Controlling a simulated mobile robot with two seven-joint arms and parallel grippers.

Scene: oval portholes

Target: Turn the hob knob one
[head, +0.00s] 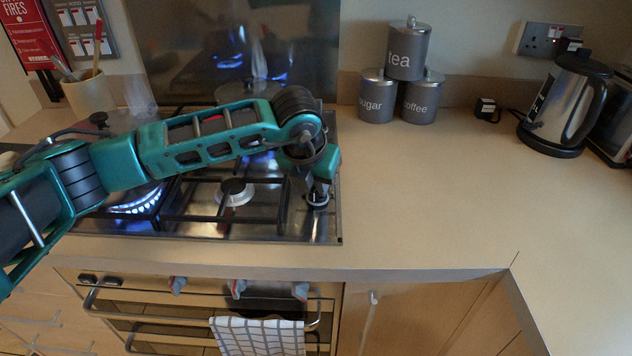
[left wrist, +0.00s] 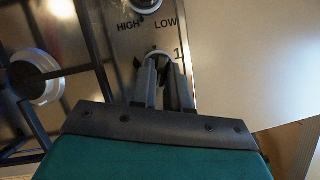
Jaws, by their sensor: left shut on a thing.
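The hob (head: 270,225) is a dark metal gas hob set in the counter. My left gripper (head: 317,190) points down at its front right corner. In the left wrist view my left gripper (left wrist: 163,68) has its two grey fingers close together, shut on hob knob one (left wrist: 154,52). The knob is beside a printed "1", under the words HIGH and LOW, and the fingers hide most of it. Another round knob (left wrist: 147,3) shows at the top edge of that view. My right gripper is in neither view.
Blue flames burn at the front left burner (head: 135,202). My left arm crosses low over the hob. Tea, sugar and coffee canisters (head: 407,52) stand at the back, and a kettle (head: 565,105) at the right. The counter (head: 440,190) right of the hob is clear.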

